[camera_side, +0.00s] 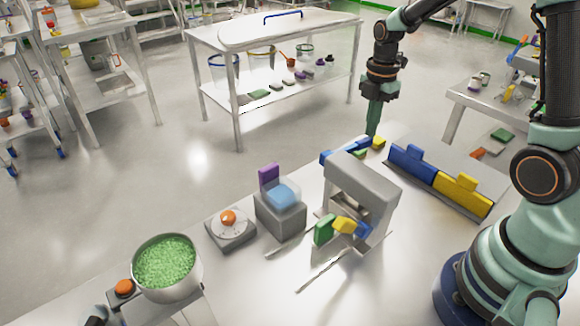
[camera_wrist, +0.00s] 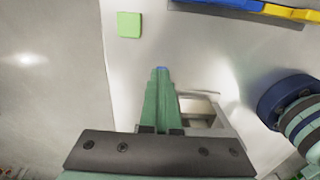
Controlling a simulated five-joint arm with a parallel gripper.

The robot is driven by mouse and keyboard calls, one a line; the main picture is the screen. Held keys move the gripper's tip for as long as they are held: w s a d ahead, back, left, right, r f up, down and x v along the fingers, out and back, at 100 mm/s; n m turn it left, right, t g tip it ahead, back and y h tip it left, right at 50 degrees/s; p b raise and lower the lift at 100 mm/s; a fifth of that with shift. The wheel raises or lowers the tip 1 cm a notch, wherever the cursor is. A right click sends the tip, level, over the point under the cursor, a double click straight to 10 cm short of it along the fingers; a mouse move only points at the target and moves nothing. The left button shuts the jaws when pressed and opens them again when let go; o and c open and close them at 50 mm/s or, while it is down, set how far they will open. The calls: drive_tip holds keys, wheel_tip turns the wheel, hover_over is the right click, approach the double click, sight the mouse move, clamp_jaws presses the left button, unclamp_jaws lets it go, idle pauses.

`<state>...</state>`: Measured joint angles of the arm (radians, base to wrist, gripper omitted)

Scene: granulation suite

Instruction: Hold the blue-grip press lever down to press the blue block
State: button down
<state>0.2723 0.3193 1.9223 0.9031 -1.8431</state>
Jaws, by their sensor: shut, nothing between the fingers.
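The grey arch-shaped press (camera_side: 362,180) stands on the bench in the side view. A blue bar (camera_side: 338,152), seemingly the lever's grip, shows at its far upper edge. Green (camera_side: 324,231), yellow (camera_side: 343,225) and blue (camera_side: 362,230) pieces sit at the press's near opening; I cannot tell which is the block to press. My gripper (camera_side: 372,133) points down, shut and empty, just behind the press. In the wrist view the closed fingers (camera_wrist: 161,72) have a speck of blue at their tip, and the press frame (camera_wrist: 196,108) is partly hidden below them. Contact with the lever cannot be told.
A grey unit with a light-blue top (camera_side: 281,195), an orange-knobbed device (camera_side: 229,218) and a bowl of green granules (camera_side: 166,264) stand left. A green square (camera_wrist: 129,24) lies on clear bench.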

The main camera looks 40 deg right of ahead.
drive_tip(key=d+r, duration=0.7)
drive_tip(key=r, duration=0.4)
drive_tip(key=shift+r, duration=0.2)
drive_tip(key=s+a+r+m+t, duration=0.1)
drive_tip(key=s+a+m, duration=0.3)
drive_tip(key=a+m, duration=0.4)
drive_tip(key=s+a+m+t, duration=0.4)
drive_tip(key=s+a+m, duration=0.1)
drive_tip(key=a+m, duration=0.4)
drive_tip(key=shift+s+a+r+m+t, duration=0.25)
drive_tip(key=shift+a+r+m+t, duration=0.1)
drive_tip(key=shift+m, duration=0.15)
